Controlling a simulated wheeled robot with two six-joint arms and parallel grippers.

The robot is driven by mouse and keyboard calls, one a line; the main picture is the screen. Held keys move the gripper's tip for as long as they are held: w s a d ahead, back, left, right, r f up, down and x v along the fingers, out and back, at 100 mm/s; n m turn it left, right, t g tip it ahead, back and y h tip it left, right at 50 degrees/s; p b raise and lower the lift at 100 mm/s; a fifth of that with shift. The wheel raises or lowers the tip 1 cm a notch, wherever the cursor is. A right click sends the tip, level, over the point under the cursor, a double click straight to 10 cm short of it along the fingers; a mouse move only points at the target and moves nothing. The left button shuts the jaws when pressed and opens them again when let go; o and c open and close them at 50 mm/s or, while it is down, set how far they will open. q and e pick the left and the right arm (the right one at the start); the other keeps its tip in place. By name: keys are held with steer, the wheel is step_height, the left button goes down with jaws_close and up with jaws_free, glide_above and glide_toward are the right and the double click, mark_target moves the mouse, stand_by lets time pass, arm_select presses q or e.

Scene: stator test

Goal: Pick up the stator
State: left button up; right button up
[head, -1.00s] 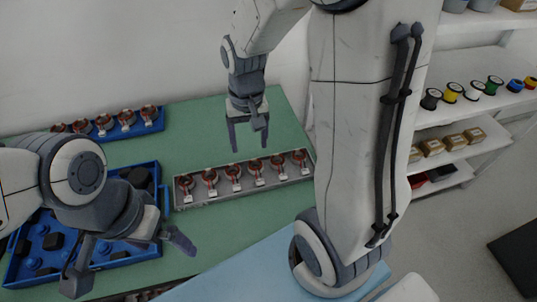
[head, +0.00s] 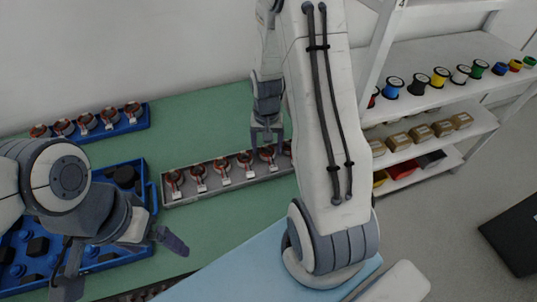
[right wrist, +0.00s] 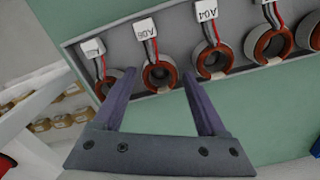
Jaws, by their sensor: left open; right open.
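Several stators with copper-red windings and white tags lie in a row in a long grey tray (head: 222,186). My right gripper (head: 267,143) is open above the right part of this tray. In the right wrist view, its open fingers (right wrist: 155,88) point toward a stator (right wrist: 160,76) with a white tag and red and black leads. That stator shows between the fingertips; whether they touch it I cannot tell. Another stator (right wrist: 108,84) sits by the left finger, partly hidden. My left gripper (head: 118,265) is open and empty, over the blue crate's front side.
A blue tray (head: 92,136) at the back left holds several more stators. A blue crate (head: 150,180) with black and blue parts stands at the left. Shelves (head: 440,104) with spools and small boxes stand at the right. Green table between them is clear.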

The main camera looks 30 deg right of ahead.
steer(key=shift+f, duration=0.85)
steer(key=c, duration=1.1)
jaws_close()
steer(key=shift+r, duration=0.15)
